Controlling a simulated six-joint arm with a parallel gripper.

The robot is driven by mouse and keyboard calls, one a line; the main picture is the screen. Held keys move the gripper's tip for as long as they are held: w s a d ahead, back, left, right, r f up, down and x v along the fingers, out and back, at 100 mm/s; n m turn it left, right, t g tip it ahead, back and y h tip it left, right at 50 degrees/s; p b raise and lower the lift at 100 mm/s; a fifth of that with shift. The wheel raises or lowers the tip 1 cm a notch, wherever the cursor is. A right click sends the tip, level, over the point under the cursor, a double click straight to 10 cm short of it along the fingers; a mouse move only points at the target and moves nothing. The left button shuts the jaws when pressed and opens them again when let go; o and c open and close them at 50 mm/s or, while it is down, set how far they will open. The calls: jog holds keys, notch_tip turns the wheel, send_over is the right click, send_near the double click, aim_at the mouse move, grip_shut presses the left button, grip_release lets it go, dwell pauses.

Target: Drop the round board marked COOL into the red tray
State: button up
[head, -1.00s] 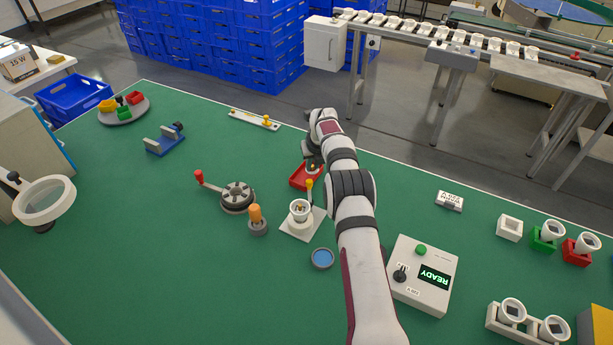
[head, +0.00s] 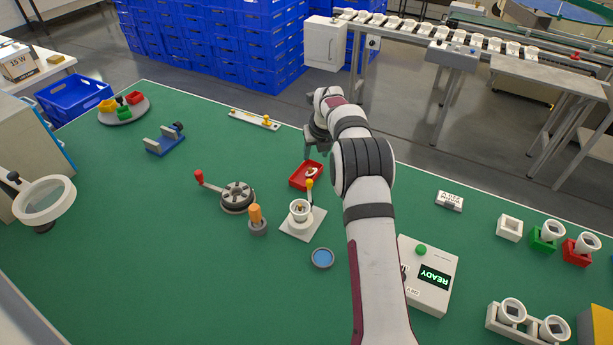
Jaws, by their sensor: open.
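The red tray (head: 297,183) lies on the green table, just behind the white stand in the middle. A small pale and brown piece (head: 311,173) shows inside the tray near its right side. It may be the round board, but it is too small to read any COOL mark. My gripper (head: 309,156) is open above the back of the tray, apart from the piece. My arm hides part of the gripper, and the fingertips are small in this view.
A white stand with a cup (head: 299,213) and a yellow-tipped lever is just in front of the tray. An orange-handled tool (head: 256,218) and a crank wheel (head: 237,196) are to the left. A READY box (head: 426,275) is to the right. The left middle of the table is clear.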

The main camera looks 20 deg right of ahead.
jog(key=v, duration=0.8)
jog(key=shift+r, duration=0.15)
jog(key=s+a+r+n+g, duration=0.1)
jog(key=s+a+r+n, duration=0.3)
jog(key=s, duration=0.4)
jog(key=s+a+r+n+g+y, duration=0.1)
jog(key=s+a+r+n, duration=0.15)
jog(key=s+n, duration=0.45)
jog(key=s+a+r+n, duration=0.2)
jog(key=s+a+n, duration=0.25)
jog(key=s, duration=0.35)
jog(key=s+a+f+n+g, duration=0.1)
jog(key=s+a+f+n, duration=0.1)
jog(key=s+n, duration=0.5)
jog(key=s+a+f+n+g+y, duration=0.1)
jog(key=s+a+f+n, duration=0.1)
jog(key=s+n, duration=0.6)
jog(key=s, duration=0.7)
jog(key=shift+s+a+f+g, duration=0.25)
jog(key=shift+a+f+g, duration=0.15)
jog(key=shift+n, duration=0.25)
